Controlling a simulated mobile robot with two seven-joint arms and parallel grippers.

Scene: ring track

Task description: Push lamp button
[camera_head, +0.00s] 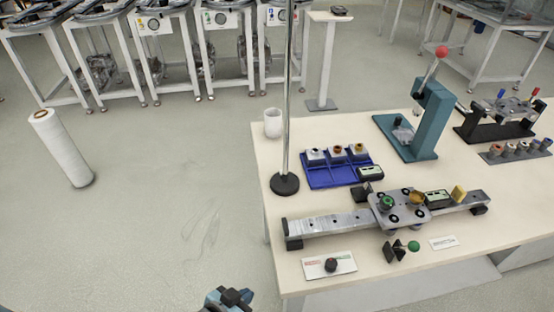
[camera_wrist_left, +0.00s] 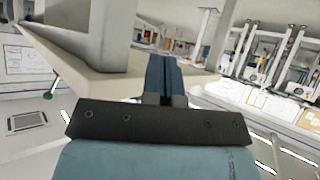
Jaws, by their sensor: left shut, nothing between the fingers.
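A white panel (camera_head: 314,269) with red and green markings lies near the table's front left corner. A black round button or knob (camera_head: 331,264) sits in its middle. A thin pole, possibly the lamp's stand (camera_head: 289,90), rises from a round black base (camera_head: 285,184) at the table's left side; its top is outside the picture. My left gripper (camera_head: 236,296) is at the bottom edge of the head view, left of the table and apart from the panel. In the left wrist view its blue fingers (camera_wrist_left: 162,75) are together and empty. My right gripper is not seen.
A metal rail (camera_head: 330,224) with a sliding carriage, a blue tray (camera_head: 322,178) and a teal press (camera_head: 432,115) occupy the table (camera_head: 490,225). A green-knobbed lever (camera_head: 413,246) stands right of the panel. A white roll (camera_head: 62,149) stands on the open floor at left.

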